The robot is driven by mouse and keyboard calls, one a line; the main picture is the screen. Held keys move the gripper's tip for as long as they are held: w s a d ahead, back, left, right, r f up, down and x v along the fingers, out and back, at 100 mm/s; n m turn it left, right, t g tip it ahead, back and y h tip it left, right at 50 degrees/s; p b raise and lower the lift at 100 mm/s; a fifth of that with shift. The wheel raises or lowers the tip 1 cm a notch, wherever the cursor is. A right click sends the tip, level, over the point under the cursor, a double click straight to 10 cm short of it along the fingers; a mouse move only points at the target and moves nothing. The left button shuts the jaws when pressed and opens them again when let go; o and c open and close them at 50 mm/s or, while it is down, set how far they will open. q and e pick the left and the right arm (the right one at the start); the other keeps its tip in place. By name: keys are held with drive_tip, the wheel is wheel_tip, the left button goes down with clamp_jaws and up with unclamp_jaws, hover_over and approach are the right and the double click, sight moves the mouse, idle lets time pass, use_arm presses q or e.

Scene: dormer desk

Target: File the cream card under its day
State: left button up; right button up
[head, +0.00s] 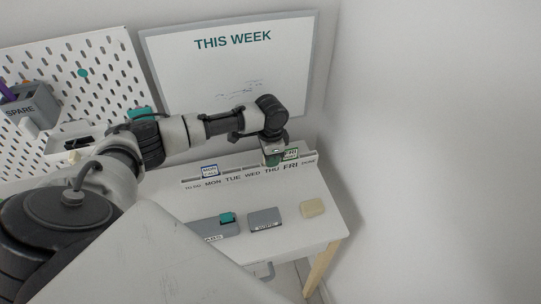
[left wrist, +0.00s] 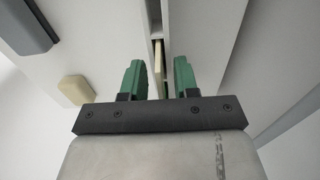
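The cream card (left wrist: 159,58) shows edge-on in the left wrist view, between the two green fingers of my left gripper (left wrist: 160,78). Gaps show on both sides of it, so the gripper is open around it. In the head view a green-bordered card (head: 291,154) stands at the rack (head: 245,171) above the FRI label, beside my left gripper (head: 275,160), which partly hides it. It looks like the same card; its small print is hard to read. A blue-bordered card (head: 210,171) stands at the MON label. My right gripper is not in view.
A whiteboard (head: 230,70) and pegboard (head: 70,75) are behind.

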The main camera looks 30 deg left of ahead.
use_arm(q)
wheel_tip(320, 180, up, 12)
drive_tip(key=b, duration=0.1)
drive_tip(key=shift+r, duration=0.15)
idle(0.6)
